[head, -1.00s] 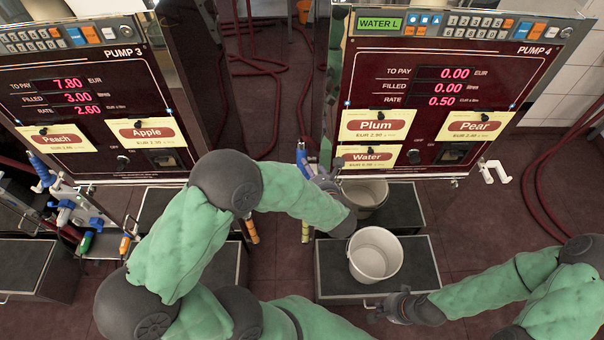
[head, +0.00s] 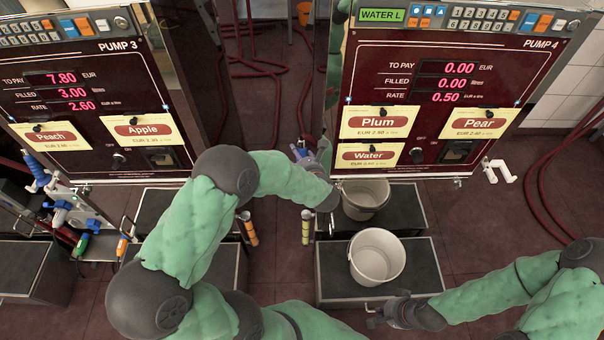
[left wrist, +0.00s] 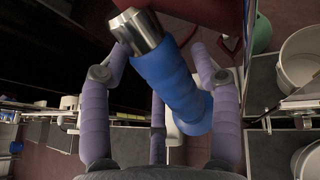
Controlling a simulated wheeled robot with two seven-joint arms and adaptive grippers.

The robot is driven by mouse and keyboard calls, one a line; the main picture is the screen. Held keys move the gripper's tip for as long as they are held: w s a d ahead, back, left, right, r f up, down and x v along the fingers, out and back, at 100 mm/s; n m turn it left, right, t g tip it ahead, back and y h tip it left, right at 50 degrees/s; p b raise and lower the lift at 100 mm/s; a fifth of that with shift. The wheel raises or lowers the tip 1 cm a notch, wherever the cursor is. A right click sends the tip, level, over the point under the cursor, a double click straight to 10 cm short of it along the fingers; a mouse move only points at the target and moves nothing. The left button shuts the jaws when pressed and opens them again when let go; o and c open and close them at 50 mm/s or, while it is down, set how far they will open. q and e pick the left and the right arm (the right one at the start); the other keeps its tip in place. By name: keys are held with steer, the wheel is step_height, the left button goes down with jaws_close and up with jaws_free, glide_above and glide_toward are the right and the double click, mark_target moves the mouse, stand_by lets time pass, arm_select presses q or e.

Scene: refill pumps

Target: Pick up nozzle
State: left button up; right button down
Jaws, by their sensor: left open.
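A blue nozzle (left wrist: 175,88) with a silver metal end lies between the spread purple fingers of my left gripper (left wrist: 160,75) in the left wrist view. The fingers stand apart on both sides of it, and I cannot tell whether any touches it. In the head view my left gripper (head: 312,160) is at the left edge of pump 4, mostly hidden behind its own wrist. My right gripper (head: 374,314) is low at the right, by the front edge of the front platform; its fingers are too small to read.
Pump 4 (head: 430,125) shows WATER L. A white bucket (head: 377,262) stands on the front black platform (head: 333,270), another bucket (head: 366,202) behind it. Pump 3 (head: 90,100) is at left, with coloured nozzles (head: 60,212) beside it. Red hoses (head: 262,62) lie behind.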

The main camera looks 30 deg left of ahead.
arm_select(q)
steer(key=shift+a, duration=0.15)
steer(key=shift+w, duration=0.1)
steer(key=c, duration=1.1)
